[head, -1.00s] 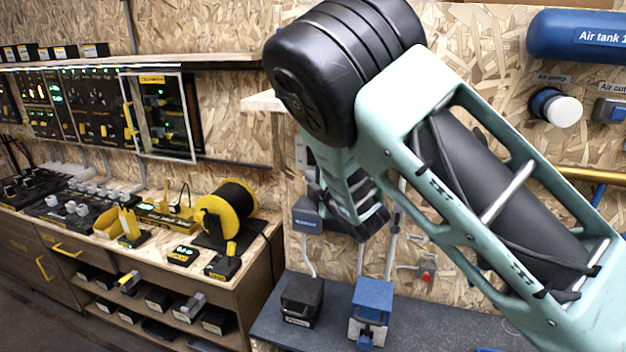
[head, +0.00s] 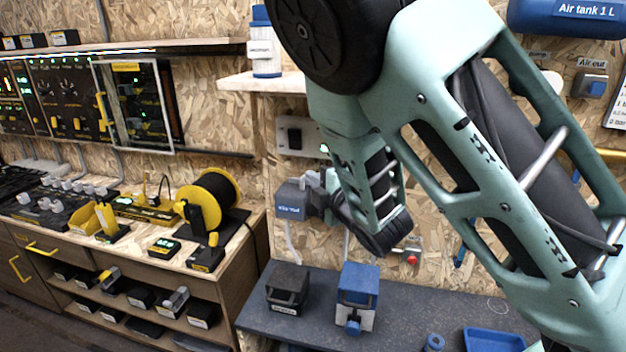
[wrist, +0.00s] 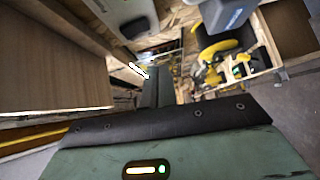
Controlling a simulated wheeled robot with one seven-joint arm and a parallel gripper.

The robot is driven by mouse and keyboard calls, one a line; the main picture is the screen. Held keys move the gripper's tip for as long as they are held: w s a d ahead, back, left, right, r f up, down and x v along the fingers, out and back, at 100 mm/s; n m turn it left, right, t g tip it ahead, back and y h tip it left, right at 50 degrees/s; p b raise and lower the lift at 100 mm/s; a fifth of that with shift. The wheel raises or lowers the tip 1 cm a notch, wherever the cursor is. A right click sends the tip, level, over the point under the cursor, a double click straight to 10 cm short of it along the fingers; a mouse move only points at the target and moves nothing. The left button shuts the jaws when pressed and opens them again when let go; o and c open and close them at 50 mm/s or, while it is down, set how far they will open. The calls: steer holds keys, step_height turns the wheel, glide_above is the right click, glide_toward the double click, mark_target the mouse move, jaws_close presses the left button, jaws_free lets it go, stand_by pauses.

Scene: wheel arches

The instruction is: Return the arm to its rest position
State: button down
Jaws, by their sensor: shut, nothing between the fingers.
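My arm, pale green with black joints, fills the right half of the head view. It slants from the lower right up to a large black joint at the top, and a further link hangs down to a ringed black joint. My gripper cannot be made out in the head view. In the wrist view, my gripper (wrist: 158,72) shows as two narrow dark fingers side by side, shut with nothing between them. They stick out beyond a black band and a green housing with a lit status light. The fingers appear clear of the things around them.
A dark bench (head: 262,316) carries a black box (head: 288,287) and a blue-white device (head: 357,298). A small shelf (head: 240,82) with a white-blue canister (head: 264,48) is close to my arm. A yellow cable reel (head: 197,212) stands on the left workbench. The blue air tank (head: 545,18) is upper right.

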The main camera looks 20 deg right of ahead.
steer(key=s+a+f+m+g, duration=0.3)
steer(key=s+a+m+g, duration=0.1)
steer(key=s+m+g, duration=0.15)
steer(key=s+a+f+m+g, duration=0.4)
steer(key=s+g, duration=0.1)
steer(key=s, duration=0.2)
steer(key=s+r+m+g+h, duration=0.1)
steer(key=s+r+g, duration=0.1)
steer(key=s, duration=0.8)
steer(key=s+a+r+m+g+h, duration=0.1)
steer(key=s+g, duration=0.3)
steer(key=s, duration=0.7)
steer(key=shift+r+g, duration=0.35)
steer(key=shift+r, duration=0.4)
